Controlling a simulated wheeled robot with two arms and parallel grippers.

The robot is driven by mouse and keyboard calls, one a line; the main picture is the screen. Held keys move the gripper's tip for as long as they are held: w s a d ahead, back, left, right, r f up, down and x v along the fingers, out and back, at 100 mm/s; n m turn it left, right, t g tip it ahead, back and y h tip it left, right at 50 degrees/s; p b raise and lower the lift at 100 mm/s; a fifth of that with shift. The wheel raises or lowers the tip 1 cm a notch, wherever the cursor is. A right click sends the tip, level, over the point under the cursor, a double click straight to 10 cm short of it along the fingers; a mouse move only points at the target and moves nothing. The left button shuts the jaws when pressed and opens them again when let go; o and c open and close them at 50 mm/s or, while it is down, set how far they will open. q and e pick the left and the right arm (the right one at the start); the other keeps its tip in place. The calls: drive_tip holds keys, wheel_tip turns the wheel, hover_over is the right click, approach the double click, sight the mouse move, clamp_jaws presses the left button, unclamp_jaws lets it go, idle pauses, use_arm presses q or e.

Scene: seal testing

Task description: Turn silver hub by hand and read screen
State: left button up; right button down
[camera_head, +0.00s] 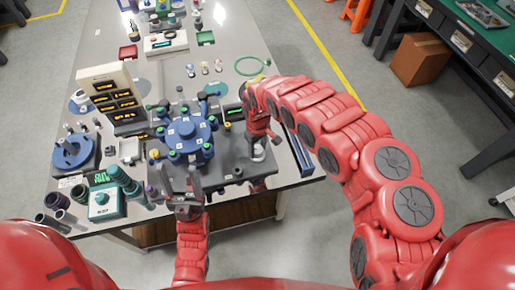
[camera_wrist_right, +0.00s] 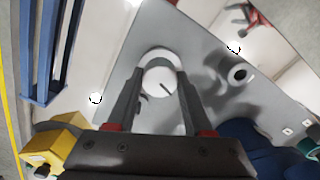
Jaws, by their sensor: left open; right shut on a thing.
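The silver hub (camera_wrist_right: 158,80) is a round, pale cylinder with a dark line on its face, between the fingers of my right gripper (camera_wrist_right: 160,72) in the right wrist view. The fingers are shut on its sides. In the head view my right gripper (camera_head: 259,150) reaches down at the right end of the dark bench plate (camera_head: 225,172), hiding most of the hub. A small screen with green characters (camera_head: 235,113) stands just left of my right wrist; its reading is too small to tell. My left gripper (camera_head: 181,185) is open and empty at the plate's front edge.
A blue multi-armed fixture (camera_head: 186,131) stands left of my right gripper. A teal box (camera_head: 103,202) and dark cylinders crowd the front left. Blue rails (camera_head: 298,150) lie along the table's right edge.

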sight(258, 148)
drive_tip(key=shift+m, duration=0.6)
drive_tip(key=shift+c, duration=1.4)
unclamp_jaws()
drive_tip(key=shift+w+r, duration=0.15)
drive_tip(key=shift+r, duration=0.4)
wheel_tip(258, 148, up, 4)
drive_tip(key=shift+r+b, duration=0.15)
drive_tip(key=shift+b, duration=0.15)
wheel_tip(258, 148, up, 12)
drive_tip(key=p, duration=0.6)
